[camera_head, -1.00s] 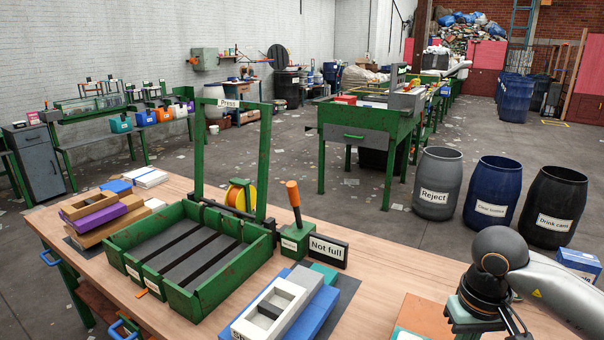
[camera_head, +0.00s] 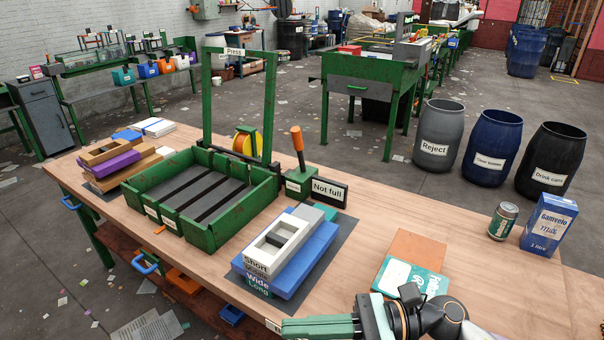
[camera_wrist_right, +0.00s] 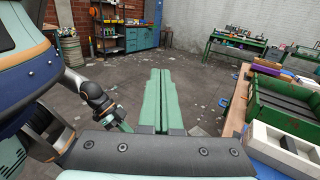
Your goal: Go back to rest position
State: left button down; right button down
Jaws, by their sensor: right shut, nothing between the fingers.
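My right gripper (camera_head: 290,328) shows at the bottom edge of the head view, with pale green fingers pointing left in front of the table's near edge. In the right wrist view its two fingers (camera_wrist_right: 161,74) lie together, shut and empty, above the floor. My left gripper is not in the head view. In the right wrist view a dark wrist of mine with a green part (camera_wrist_right: 122,126) shows at the left, partly hidden; its jaws cannot be made out.
The wooden table (camera_head: 385,215) bears a green press tray (camera_head: 240,232), stacked boxes (camera_head: 318,255), a "Not full" sign (camera_head: 329,191), a can (camera_head: 503,221), a milk carton (camera_head: 549,224) and a teal-and-white carton (camera_head: 412,276) near my right arm. Bins, including the Reject bin (camera_head: 437,135), stand behind. Floor left of the table is open.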

jog(key=w+d+f+m+t+h+p, duration=0.1)
jog(key=w+d+f+m+t+h, duration=0.25)
jog(key=m+t, duration=0.9)
jog(key=w+d+f+m+t+h, duration=0.3)
jog(key=w+d+m+t, duration=0.15)
jog(key=m, duration=1.55)
jog(key=s+d+f+m+g+h, duration=0.3)
jog(key=s+f+m, duration=0.4)
jog(key=f+m, duration=0.3)
jog(key=s+d+f+m+g+h+p, duration=0.1)
jog(key=s+d+f+m+g+h, duration=0.3)
jog(key=s+f+m, duration=0.4)
notch_tip(320, 180, down, 5)
jog(key=shift+s+d+r+m+h, duration=0.1)
jog(key=shift+s+d+m+h, duration=0.05)
jog(key=shift+d+m+h, duration=0.85)
